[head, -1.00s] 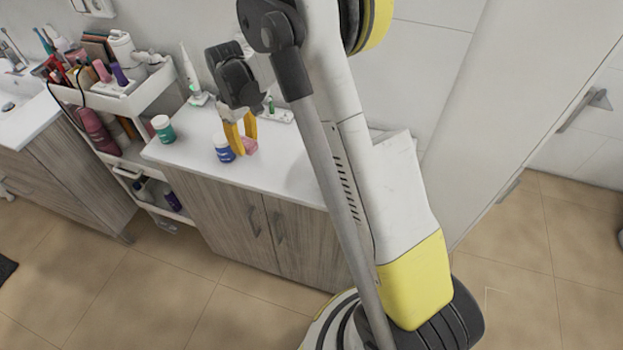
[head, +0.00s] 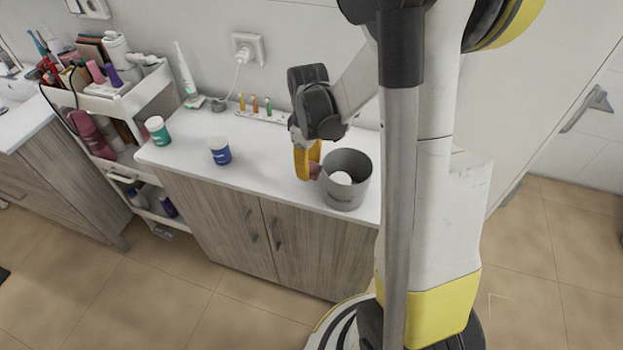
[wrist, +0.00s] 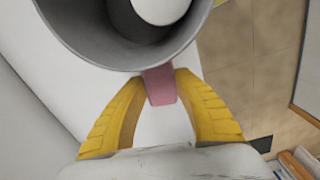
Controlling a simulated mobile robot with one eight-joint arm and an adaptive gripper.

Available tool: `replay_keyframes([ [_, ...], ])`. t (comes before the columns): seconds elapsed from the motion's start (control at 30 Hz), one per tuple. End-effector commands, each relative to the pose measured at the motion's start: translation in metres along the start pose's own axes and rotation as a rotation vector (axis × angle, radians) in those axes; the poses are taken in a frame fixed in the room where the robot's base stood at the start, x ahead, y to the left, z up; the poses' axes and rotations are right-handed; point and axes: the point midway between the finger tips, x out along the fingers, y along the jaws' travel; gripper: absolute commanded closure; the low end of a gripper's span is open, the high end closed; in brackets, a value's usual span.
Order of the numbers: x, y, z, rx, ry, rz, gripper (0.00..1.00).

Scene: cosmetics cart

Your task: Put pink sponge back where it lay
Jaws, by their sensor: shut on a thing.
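The pink sponge (wrist: 160,85) is between the yellow fingertips of my gripper (wrist: 160,88) in the wrist view. My gripper (head: 309,168) is shut on it in the head view, where only a bit of the sponge (head: 315,171) shows. The sponge is at the outer side of a grey bucket (head: 346,190), close to its rim. I cannot tell whether it touches the bucket. The bucket stands upright on the white counter (head: 265,170) and holds a white round thing (head: 341,178). The bucket's rim also shows large in the wrist view (wrist: 92,52).
A blue-labelled jar (head: 219,151) and a green jar (head: 157,130) stand on the counter's left. A rack with toothbrush heads (head: 262,114) and an electric toothbrush (head: 187,75) are at the back. A full cart (head: 128,97) stands left. The counter's middle is clear.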

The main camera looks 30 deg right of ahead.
Motion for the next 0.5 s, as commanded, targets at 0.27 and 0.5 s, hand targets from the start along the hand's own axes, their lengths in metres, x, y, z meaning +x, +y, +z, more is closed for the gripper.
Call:
replay_keyframes([
  [0.27,0.032,0.0,0.002,0.001,0.0,0.0,1.0],
  [0.5,0.038,0.001,0.008,0.0,0.0,0.0,1.0],
])
